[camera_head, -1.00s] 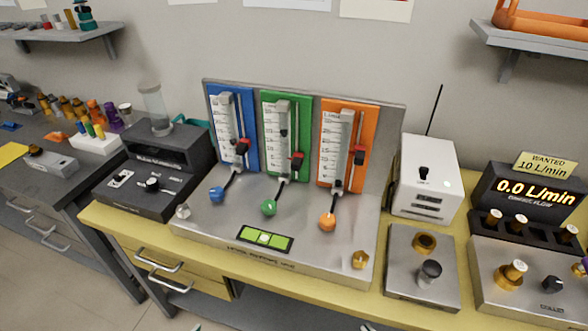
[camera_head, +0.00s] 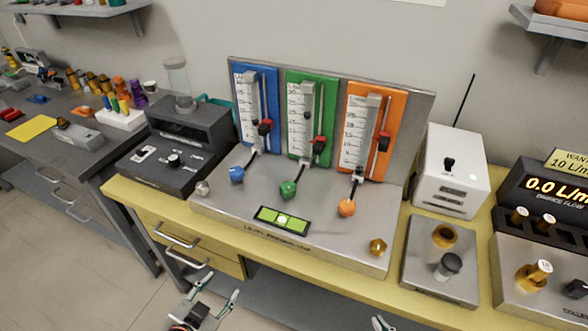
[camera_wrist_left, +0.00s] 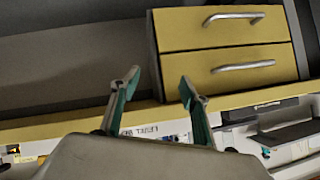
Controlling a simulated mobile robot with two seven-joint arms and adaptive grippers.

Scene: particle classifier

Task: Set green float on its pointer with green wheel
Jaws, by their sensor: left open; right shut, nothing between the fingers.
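The green panel (camera_head: 325,90) stands between the blue and orange panels on a metal backboard. A clear tube with a scale runs up it. A small dark mark in the tube, perhaps the float (camera_head: 307,115), is hard to make out. A red and black pointer (camera_head: 318,145) sits on the rail to the right, lower than that mark. The green wheel (camera_head: 288,189) is on the sloped metal deck below. My left gripper (camera_head: 218,287) is open and empty, below the bench's front edge; it also shows in the left wrist view (camera_wrist_left: 158,83). My right gripper (camera_head: 380,323) barely shows at the bottom edge.
The blue wheel (camera_head: 236,174) and orange wheel (camera_head: 347,207) flank the green one. A brass knob (camera_head: 377,247) is at the deck's right corner. Drawer handles (camera_head: 178,236) stick out below the bench top near my left gripper.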

